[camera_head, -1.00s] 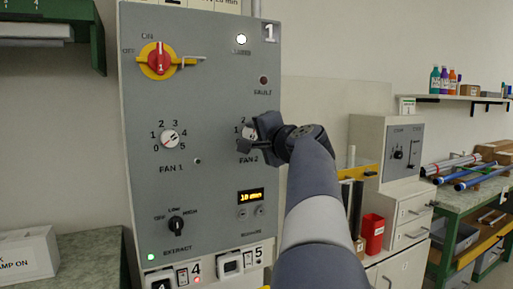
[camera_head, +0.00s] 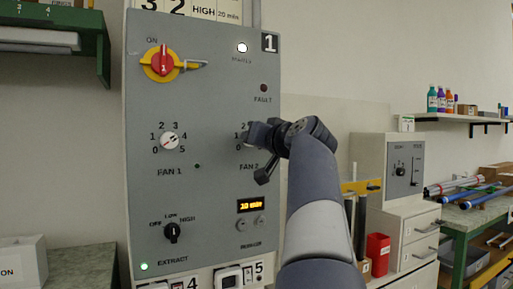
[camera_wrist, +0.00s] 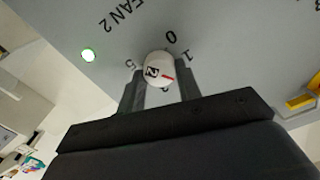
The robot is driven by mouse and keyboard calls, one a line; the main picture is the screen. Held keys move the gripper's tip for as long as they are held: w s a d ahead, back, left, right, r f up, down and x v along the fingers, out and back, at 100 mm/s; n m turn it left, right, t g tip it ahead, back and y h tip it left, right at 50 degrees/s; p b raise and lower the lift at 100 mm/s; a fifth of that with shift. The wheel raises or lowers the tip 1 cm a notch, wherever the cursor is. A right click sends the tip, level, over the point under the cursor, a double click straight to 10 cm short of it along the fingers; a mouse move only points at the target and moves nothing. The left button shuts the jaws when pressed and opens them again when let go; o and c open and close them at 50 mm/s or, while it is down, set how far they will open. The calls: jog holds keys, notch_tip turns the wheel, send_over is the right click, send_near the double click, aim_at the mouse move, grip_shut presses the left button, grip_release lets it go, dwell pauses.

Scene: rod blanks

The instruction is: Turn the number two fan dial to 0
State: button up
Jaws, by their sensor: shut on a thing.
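The number two fan dial (camera_wrist: 158,68) is a round pale knob marked 2 with a red pointer line. In the wrist view it sits between the two fingers of my gripper (camera_wrist: 160,90), which are shut on its sides. The red line points to the lower right, away from the printed 0 and below the 1; the numeral it meets is hidden by my gripper. In the head view my gripper (camera_head: 258,138) covers most of the dial; the 1 and 2 left of it and the FAN 2 label below show.
The grey panel (camera_head: 215,70) also carries the FAN 1 dial (camera_head: 169,141), a red and yellow main switch (camera_head: 162,63), an extract knob (camera_head: 172,233) and a lit amber display (camera_head: 255,205). A lit lamp (camera_wrist: 89,55) is near the FAN 2 label. A cabinet stands right of my arm.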

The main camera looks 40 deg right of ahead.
jog(key=shift+a+f+n+b, duration=0.1)
jog(key=shift+n+b, duration=1.35)
jog(key=shift+n, duration=2.9)
jog(key=shift+f+n+b, duration=0.1)
jog(key=shift+n+b, duration=1.35)
jog(key=shift+n, duration=2.9)
jog(key=o, duration=1)
jog(key=shift+r, duration=0.1)
jog(key=shift+c, duration=0.2)
